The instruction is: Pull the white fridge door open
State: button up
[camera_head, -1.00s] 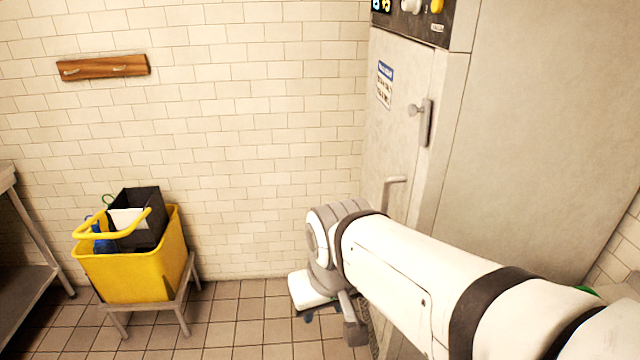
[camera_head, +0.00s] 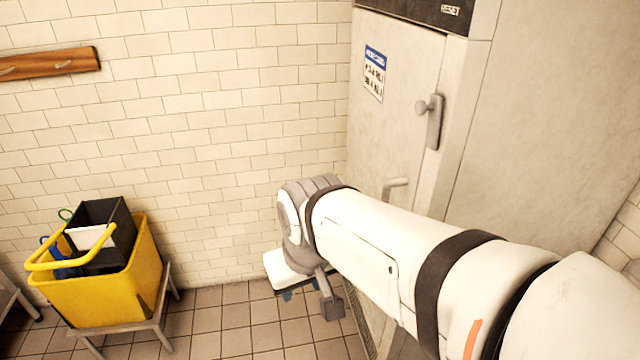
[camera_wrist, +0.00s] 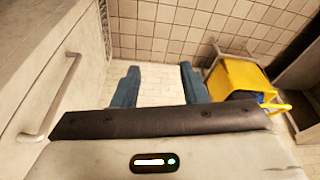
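The white fridge door (camera_head: 397,75) stands at the right in the head view and looks shut. It carries a blue and white label, a latch (camera_head: 434,120) at its right edge and a pale bar handle (camera_head: 396,184) lower down, partly hidden by my arm. The bar handle also shows at the left of the wrist view (camera_wrist: 56,100). In the head view my wrist hides most of the gripper.
A yellow mop bucket (camera_head: 108,292) with a black insert stands on a low metal stand at the left. A wooden rail (camera_head: 45,63) hangs on the tiled wall. The tiled floor (camera_head: 225,325) between bucket and fridge is clear.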

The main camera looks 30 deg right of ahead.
jog(key=w+d+f+n+g+h, duration=0.3)
jog(key=d+g+h, duration=0.1)
jog(key=d, duration=0.4)
jog(key=w+d+f+n+g+h, duration=0.3)
jog(key=d+n+h, duration=0.15)
jog(key=d, duration=0.25)
jog(key=w+d+f+n+t+h+b, duration=0.1)
jog(key=w+d+f+n+t+h, duration=0.1)
jog(key=w+d+f+n+h, duration=0.4)
jog(key=w+d+f+n+t+h, duration=0.15)
jog(key=w+n+h, duration=0.25)
jog(key=w, duration=0.4)
jog(key=d+f+p, duration=0.1)
jog(key=d, duration=0.7)
jog(key=shift+d+p, duration=0.35)
jog(key=shift+s+g+y, duration=0.1)
jog(key=shift+g+y, duration=0.15)
grip_shut()
